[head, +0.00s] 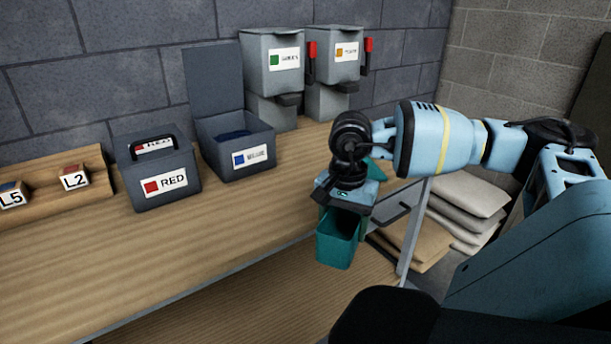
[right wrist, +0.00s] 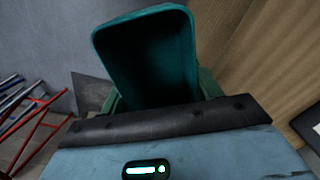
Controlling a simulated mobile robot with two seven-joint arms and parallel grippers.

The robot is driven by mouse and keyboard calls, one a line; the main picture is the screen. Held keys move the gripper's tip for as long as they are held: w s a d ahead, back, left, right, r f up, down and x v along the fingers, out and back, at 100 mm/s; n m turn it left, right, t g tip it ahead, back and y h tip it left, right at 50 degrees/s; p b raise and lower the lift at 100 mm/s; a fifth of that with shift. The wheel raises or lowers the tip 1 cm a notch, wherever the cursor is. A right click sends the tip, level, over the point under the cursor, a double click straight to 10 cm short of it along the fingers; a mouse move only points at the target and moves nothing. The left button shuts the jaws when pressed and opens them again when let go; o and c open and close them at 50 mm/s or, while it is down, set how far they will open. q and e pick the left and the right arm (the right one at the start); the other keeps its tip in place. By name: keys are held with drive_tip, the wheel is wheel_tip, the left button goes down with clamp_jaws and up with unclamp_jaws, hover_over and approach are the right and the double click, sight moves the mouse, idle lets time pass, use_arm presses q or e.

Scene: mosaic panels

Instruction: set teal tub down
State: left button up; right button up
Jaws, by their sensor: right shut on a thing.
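The teal tub (head: 336,246) hangs below my right gripper (head: 345,205) in the head view. It is held up in the air and appears in front of the bench's front edge. In the right wrist view the tub (right wrist: 188,58) fills the upper middle, its open mouth toward the camera and its dark inside looking empty. My right gripper is shut on the tub; the fingertips are mostly hidden. My left gripper is not in view.
The wooden bench (head: 200,240) has clear room in front of the RED box (head: 160,183) and the open blue-labelled box (head: 240,150). Two grey dispensers (head: 272,65) stand behind. Sacks (head: 465,195) lie right.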

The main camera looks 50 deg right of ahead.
drive_tip(key=w+a+f+n, duration=0.1)
drive_tip(key=w+a+n, duration=0.3)
drive_tip(key=a, duration=0.9)
drive_tip(key=w+a+f+n, duration=0.1)
drive_tip(key=w+a+n, duration=0.3)
drive_tip(key=a+n, duration=0.7)
drive_tip(key=shift+w+a, duration=0.2)
drive_tip(key=shift+a, duration=0.65)
